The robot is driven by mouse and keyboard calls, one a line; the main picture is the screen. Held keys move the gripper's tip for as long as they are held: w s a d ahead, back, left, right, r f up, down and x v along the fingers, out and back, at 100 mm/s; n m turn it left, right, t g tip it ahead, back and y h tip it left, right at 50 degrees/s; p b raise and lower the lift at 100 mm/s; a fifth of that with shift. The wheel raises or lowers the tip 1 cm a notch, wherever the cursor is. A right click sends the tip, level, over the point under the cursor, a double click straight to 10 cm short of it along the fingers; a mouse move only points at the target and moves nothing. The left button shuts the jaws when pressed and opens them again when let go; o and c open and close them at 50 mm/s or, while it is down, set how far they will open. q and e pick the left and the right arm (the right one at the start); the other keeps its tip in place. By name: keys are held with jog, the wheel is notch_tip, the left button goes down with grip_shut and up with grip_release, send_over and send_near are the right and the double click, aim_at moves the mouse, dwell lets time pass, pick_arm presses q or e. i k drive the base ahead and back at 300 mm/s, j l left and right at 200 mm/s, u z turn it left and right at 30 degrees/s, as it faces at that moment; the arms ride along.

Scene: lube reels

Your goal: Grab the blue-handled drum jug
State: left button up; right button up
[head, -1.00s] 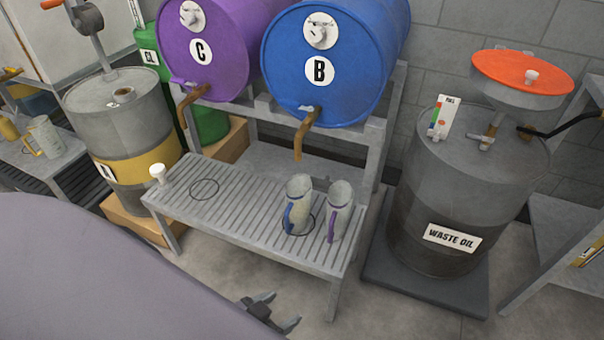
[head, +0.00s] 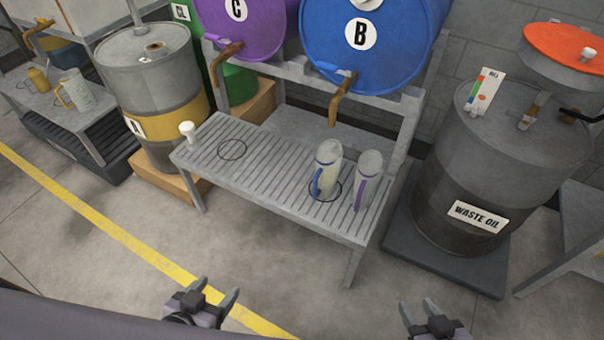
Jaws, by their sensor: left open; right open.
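The blue-handled jug (head: 328,166) stands upright on the slatted grey rack (head: 272,180), at the black ring under the blue drum's tap. Its blue handle faces the front left. A similar jug with a purple handle (head: 369,176) stands just to its right. My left gripper (head: 217,297) is open and empty at the bottom, in front of the rack and left of the jug. My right gripper (head: 418,309) is open and empty at the bottom, to the right of the jug. Both grippers are apart from the jugs.
Blue drum B (head: 372,48) with a brown tap (head: 340,103) hangs over the jugs; purple drum C (head: 243,24) is left of it. The waste oil drum (head: 480,170) stands at the right. A white-topped knob (head: 188,130) is at the rack's left corner. The front floor is clear.

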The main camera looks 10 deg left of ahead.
aim_at(330, 154)
jog(key=i+l+u, duration=0.2)
jog(key=l, duration=0.55)
jog(key=i+l+u, duration=0.1)
jog(key=l+u, duration=0.15)
jog(key=l, duration=0.55)
jog(key=l+u, duration=0.2)
jog(key=l, duration=0.6)
jog(key=i, duration=0.55)
